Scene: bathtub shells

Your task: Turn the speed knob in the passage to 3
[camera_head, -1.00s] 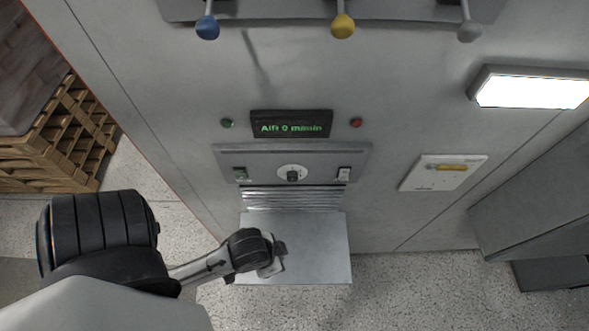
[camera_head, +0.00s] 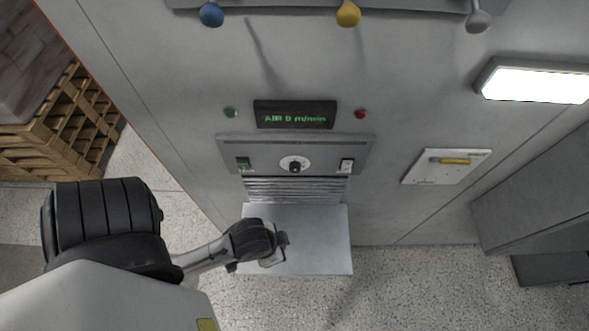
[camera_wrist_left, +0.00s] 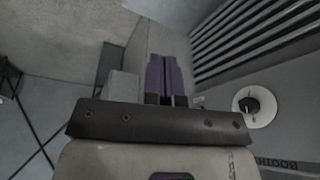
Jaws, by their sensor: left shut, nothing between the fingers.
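The speed knob (camera_head: 294,166) is a small dark knob on a round white dial, in the middle of a grey control panel (camera_head: 328,148). Its pointer setting is too small to read. It also shows in the left wrist view (camera_wrist_left: 252,105), to the right of the fingers and apart from them. The display (camera_head: 294,115) above reads AIR 0 m/min in green. My left gripper (camera_head: 280,243) is in front of and below the panel, over the grey shelf, touching nothing that I can see. Its purple fingers (camera_wrist_left: 167,77) are together and empty. My right gripper is not in view.
A grey shelf (camera_head: 325,255) juts out under a ribbed strip (camera_head: 295,189). Switches flank the knob, a green one (camera_head: 243,163) and a white one (camera_head: 346,165). Blue, yellow and grey knobbed levers hang above. A wooden pallet (camera_head: 60,135) stands at the left.

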